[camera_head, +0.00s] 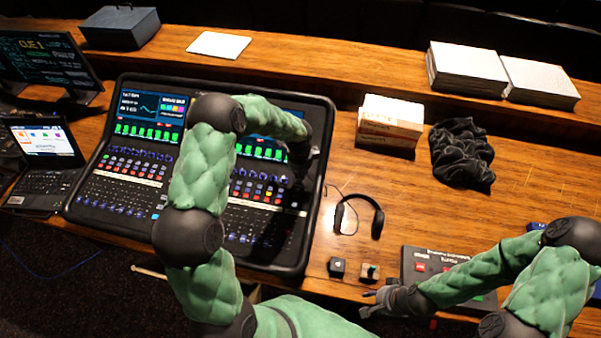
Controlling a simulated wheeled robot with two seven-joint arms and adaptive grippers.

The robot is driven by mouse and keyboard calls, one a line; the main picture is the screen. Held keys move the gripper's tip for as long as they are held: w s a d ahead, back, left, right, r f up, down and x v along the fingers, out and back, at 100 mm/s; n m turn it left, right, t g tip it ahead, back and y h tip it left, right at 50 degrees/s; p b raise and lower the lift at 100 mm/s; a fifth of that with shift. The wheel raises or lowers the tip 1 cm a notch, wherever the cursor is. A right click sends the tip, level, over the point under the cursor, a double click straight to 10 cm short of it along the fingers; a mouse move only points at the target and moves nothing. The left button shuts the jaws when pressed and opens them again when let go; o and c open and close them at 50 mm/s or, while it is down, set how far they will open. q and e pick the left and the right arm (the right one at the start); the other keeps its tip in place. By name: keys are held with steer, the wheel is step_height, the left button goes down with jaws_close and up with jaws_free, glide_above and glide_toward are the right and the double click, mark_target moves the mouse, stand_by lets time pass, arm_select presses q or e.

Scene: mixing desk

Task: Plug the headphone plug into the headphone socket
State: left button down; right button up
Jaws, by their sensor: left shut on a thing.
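The black headphones (377,222) lie on the wooden desk, right of the mixing desk (318,215). A thin cable runs from them toward the mixing desk's right edge. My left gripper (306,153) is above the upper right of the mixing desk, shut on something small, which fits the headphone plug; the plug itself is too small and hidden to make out. I cannot pick out the headphone socket. My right gripper (364,302) is low at the front edge of the desk, its fingers apart and empty, pointing left.
A dark panel with buttons (420,260) lies partly under my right arm. A white box (390,122) and black cloth (461,153) lie behind. A laptop (42,140) stands left.

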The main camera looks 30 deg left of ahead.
arm_select(q)
steer(key=shift+f+b, duration=0.4)
steer(key=shift+f, duration=0.15)
arm_select(e)
steer(key=shift+f, duration=0.45)
arm_select(q)
steer(key=c, duration=1.2)
jaws_free()
step_height(320, 180, up, 12)
steer(key=s, duration=0.1)
steer(key=shift+d, duration=0.15)
steer(key=shift+f, duration=0.1)
